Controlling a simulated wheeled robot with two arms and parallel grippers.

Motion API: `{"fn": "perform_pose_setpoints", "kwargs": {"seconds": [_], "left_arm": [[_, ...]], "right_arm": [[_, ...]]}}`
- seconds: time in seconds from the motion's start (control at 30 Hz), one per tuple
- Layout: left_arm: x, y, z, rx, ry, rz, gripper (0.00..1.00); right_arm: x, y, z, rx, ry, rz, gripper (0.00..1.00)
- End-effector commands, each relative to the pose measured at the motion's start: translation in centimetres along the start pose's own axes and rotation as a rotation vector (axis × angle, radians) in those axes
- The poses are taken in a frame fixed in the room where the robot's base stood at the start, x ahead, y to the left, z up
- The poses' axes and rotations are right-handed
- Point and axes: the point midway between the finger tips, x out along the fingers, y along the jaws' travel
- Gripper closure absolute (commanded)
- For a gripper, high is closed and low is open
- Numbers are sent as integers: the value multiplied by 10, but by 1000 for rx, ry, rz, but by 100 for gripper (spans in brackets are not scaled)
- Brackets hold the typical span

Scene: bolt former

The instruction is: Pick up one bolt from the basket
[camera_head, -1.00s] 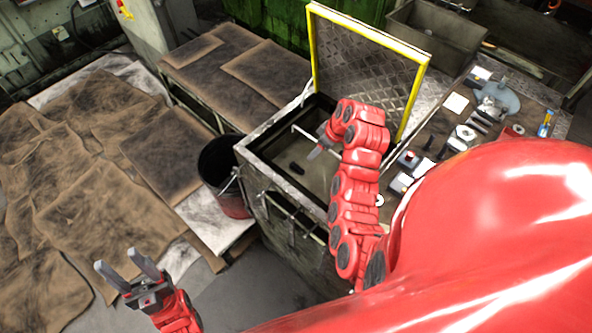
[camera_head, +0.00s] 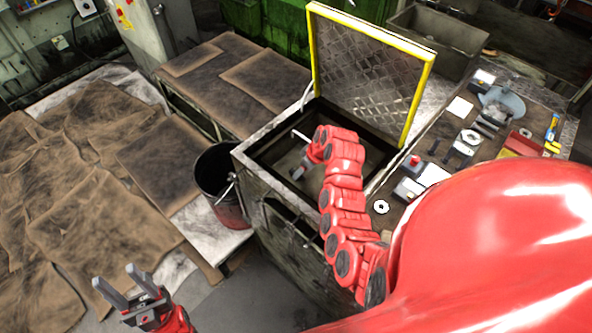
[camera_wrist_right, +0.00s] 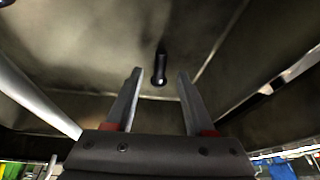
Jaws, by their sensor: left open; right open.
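The basket is an open metal box (camera_head: 249,185) with a yellow-rimmed lid raised behind it. A dark bolt (camera_wrist_right: 160,67) lies on its floor in the right wrist view, just ahead of and between the fingertips. The bolt looks apart from both fingers. My right gripper (camera_head: 298,173) reaches down into the box and is open and empty; its two fingers also show in the right wrist view (camera_wrist_right: 160,75). In the head view the bolt cannot be made out near the right gripper. My left gripper (camera_head: 113,279) is open and empty at the lower left, away from the box.
A light rod (camera_wrist_right: 35,96) crosses the left of the right wrist view, beside the gripper. A dark bucket (camera_head: 219,175) stands left of the box. A bench (camera_head: 470,125) with tools and parts is at the right. Brown sheets (camera_head: 75,200) cover the left side.

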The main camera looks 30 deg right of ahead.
Motion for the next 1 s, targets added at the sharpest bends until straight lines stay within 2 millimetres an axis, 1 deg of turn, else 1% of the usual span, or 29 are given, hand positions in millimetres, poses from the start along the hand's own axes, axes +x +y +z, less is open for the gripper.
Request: {"fn": "perform_pose_setpoints", "kwargs": {"seconds": [0.03, 0.2, 0.5, 0.53, 0.67, 0.7, 0.77, 0.8, 0.83, 1.0], "left_arm": [[5, 0, -1, 0, 0, 0, 50], [9, 0, -1, 0, 0, 0, 50], [8, 0, -1, 0, -1, 0, 50], [8, 0, -1, 0, 0, 0, 50], [8, 0, -1, 0, -1, 0, 50], [9, 0, -1, 0, 0, 0, 50], [8, 0, -1, 0, 0, 0, 50], [8, 0, -1, 0, -1, 0, 50], [8, 0, -1, 0, -1, 0, 50], [8, 0, -1, 0, 0, 0, 50]], "right_arm": [[3, 0, 0, 1, -2, -2, 46], [15, 0, 0, 0, -1, -1, 46], [18, 0, 0, 0, 1, 1, 46], [19, 0, 0, 0, 1, 1, 48], [19, 0, 0, 0, 1, 1, 71], [18, 0, 0, 0, 1, 1, 78], [18, 0, 0, 0, 1, 1, 89], [18, 0, 0, 0, 1, 1, 96], [18, 0, 0, 0, 1, 1, 100], [18, 0, 0, 0, 1, 1, 100]]}}
